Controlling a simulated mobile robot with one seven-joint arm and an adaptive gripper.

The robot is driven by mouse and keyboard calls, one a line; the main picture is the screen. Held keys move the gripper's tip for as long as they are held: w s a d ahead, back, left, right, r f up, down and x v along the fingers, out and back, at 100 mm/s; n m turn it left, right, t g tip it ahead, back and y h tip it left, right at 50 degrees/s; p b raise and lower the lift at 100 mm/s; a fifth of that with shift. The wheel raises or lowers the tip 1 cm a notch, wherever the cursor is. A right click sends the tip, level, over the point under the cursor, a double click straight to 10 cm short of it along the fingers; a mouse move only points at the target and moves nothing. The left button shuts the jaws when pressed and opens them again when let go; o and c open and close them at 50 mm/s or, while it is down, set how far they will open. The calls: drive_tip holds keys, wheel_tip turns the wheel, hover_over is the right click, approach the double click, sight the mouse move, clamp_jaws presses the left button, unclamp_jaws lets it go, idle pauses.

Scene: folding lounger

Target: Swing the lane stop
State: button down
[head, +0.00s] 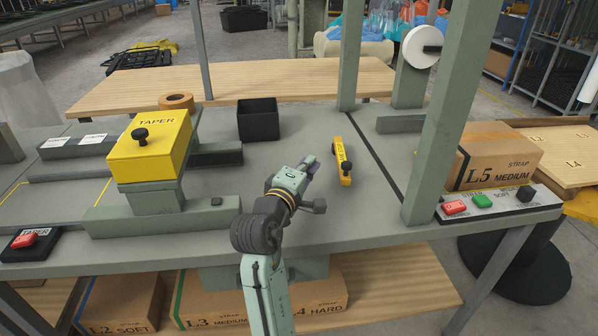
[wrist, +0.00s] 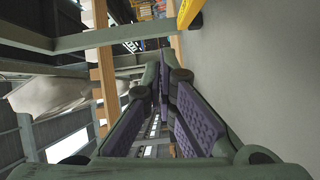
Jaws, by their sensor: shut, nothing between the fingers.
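The lane stop (head: 339,150) is a yellow bar with dark lettering and a black knob near its front end. It lies on the grey bench top, right of the middle, pointing from back left to front right. A yellow piece at the top edge of the wrist view (wrist: 187,12) looks like part of it. My gripper (head: 312,163) is shut and empty, just left of the lane stop and apart from it. In the wrist view my purple-padded fingers (wrist: 166,72) come together at the tips.
A yellow taper box (head: 150,150) with a black knob stands left. A black bin (head: 258,120) and tape roll (head: 176,101) are behind. Right of the stop are a dark slot, a green post (head: 440,120), a carton (head: 495,158) and a button panel (head: 500,203).

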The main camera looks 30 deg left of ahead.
drive_tip(key=shift+w+r, duration=0.1)
drive_tip(key=shift+w, duration=0.95)
drive_tip(key=shift+w+d+f+p, duration=0.15)
drive_tip(key=shift+d+p, duration=0.15)
drive_tip(key=shift+d, duration=0.3)
drive_tip(key=shift+w+d+f+p, duration=0.15)
drive_tip(key=shift+d+p, duration=0.1)
drive_tip(key=shift+d, duration=0.35)
drive_tip(key=shift+w+d+f, duration=0.1)
drive_tip(key=shift+w+d, duration=0.05)
drive_tip(key=shift+d, duration=0.45)
drive_tip(key=shift+d, duration=0.1)
drive_tip(key=shift+w+d+p, duration=0.15)
drive_tip(key=shift+d+p, duration=0.3)
drive_tip(key=shift+d, duration=0.1)
drive_tip(key=shift+w+d+p, duration=0.15)
drive_tip(key=shift+d+p, duration=0.25)
drive_tip(key=shift+d, duration=0.1)
drive_tip(key=shift+a, duration=0.1)
